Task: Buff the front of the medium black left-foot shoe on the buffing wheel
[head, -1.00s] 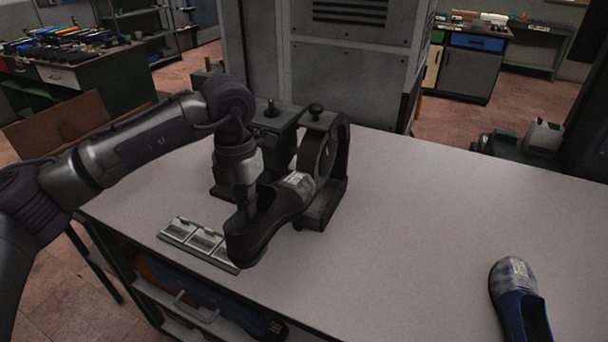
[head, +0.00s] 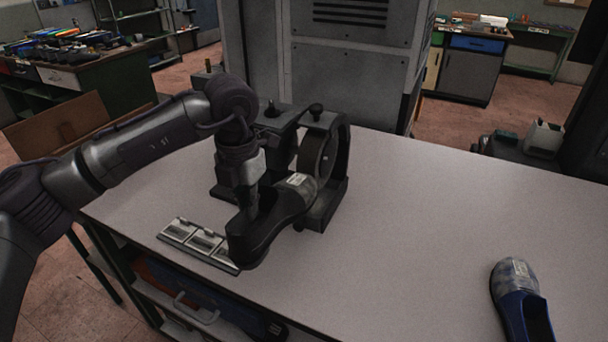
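The black shoe (head: 270,222) is in the middle of the head view, above the table, with its toe pointing at the buffing wheel (head: 328,158). A pale label shows on its front. The toe is at the wheel's near left side; I cannot tell whether it touches. My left gripper (head: 246,205) comes down from above at the shoe's heel end and holds it; the fingertips are mostly hidden at the shoe. The wheel sits in a dark machine (head: 285,125) on the table. My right gripper is not in view.
A blue shoe (head: 518,305) with a patterned toe lies at the table's right front. A flat metal plate with square panels (head: 190,236) lies left of the black shoe. The grey table (head: 430,220) is clear in the middle. A tall grey cabinet (head: 345,70) stands behind.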

